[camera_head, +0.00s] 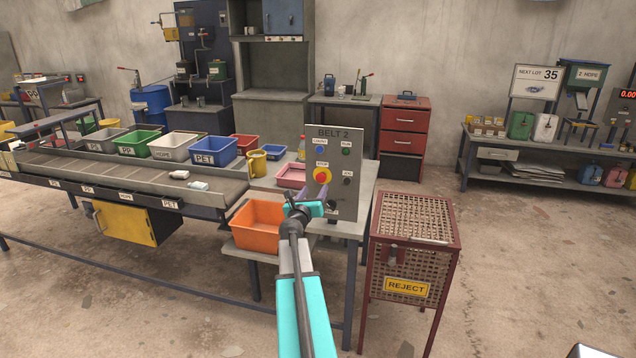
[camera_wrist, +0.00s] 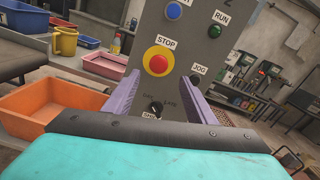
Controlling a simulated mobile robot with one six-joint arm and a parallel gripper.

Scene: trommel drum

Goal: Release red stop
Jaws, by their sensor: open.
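The red stop button (camera_head: 322,175) has a yellow surround and sits on the grey BELT 2 panel (camera_head: 352,141), under a STOP label. In the wrist view the red stop button (camera_wrist: 159,64) shows clearly, face on, above and between my finger tips. My gripper (camera_head: 311,198) is in front of the panel, just below the button in the head view. In the wrist view my gripper (camera_wrist: 162,95) has its two purple fingers apart, with nothing between them. I cannot tell how far the tips are from the panel. A dark selector knob (camera_wrist: 155,108) shows lower on the panel.
An orange bin (camera_head: 258,224) stands left of my arm. The caged REJECT box (camera_head: 412,245) stands to the right. Open floor lies further right.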

